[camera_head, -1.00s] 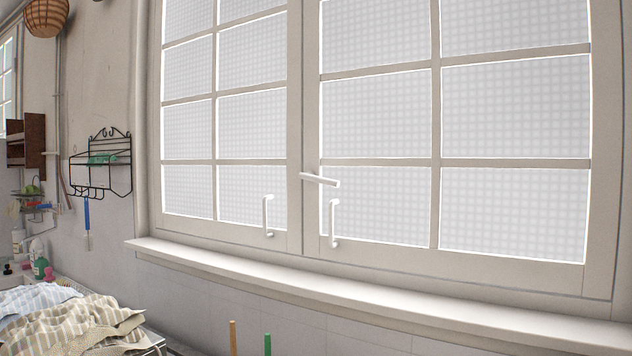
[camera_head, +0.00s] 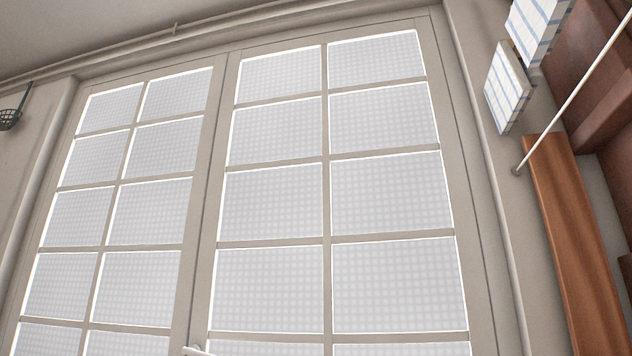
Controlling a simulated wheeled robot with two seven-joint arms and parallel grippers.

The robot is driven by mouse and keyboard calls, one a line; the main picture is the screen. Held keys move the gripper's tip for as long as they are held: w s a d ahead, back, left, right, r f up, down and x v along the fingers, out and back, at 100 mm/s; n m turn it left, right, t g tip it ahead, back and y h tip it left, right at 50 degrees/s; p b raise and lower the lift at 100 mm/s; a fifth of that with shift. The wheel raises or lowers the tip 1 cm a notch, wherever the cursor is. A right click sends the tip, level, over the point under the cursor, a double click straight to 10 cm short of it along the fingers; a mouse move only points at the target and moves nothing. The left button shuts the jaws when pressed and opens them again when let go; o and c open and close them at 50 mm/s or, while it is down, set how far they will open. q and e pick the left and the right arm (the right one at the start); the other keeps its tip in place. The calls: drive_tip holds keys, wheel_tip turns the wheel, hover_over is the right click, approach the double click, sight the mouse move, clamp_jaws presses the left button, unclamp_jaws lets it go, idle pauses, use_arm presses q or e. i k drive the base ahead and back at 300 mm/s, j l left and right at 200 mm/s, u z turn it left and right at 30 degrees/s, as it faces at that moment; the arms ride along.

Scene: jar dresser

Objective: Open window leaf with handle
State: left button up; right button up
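The window has two leaves with pale frames and patterned panes. The left leaf (camera_head: 112,242) and the right leaf (camera_head: 325,215) both look shut, meeting at a central upright. Part of a white handle (camera_head: 197,351) shows at the bottom edge, near where the leaves meet. The rest of the handle and the lower part of the window are out of the picture. Neither of my grippers is in view.
Right of the window, striped cloths (camera_head: 508,88) hang by a wooden board (camera_head: 577,245) and a thin white rod (camera_head: 575,90). A dark basket (camera_head: 10,119) hangs at the far left.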

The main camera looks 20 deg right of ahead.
sight(338, 219)
drive_tip(key=j+u, duration=0.35)
drive_tip(key=i+j+u, duration=0.1)
drive_tip(key=j+u, duration=0.45)
drive_tip(key=u, duration=0.2)
drive_tip(key=i+l, duration=0.05)
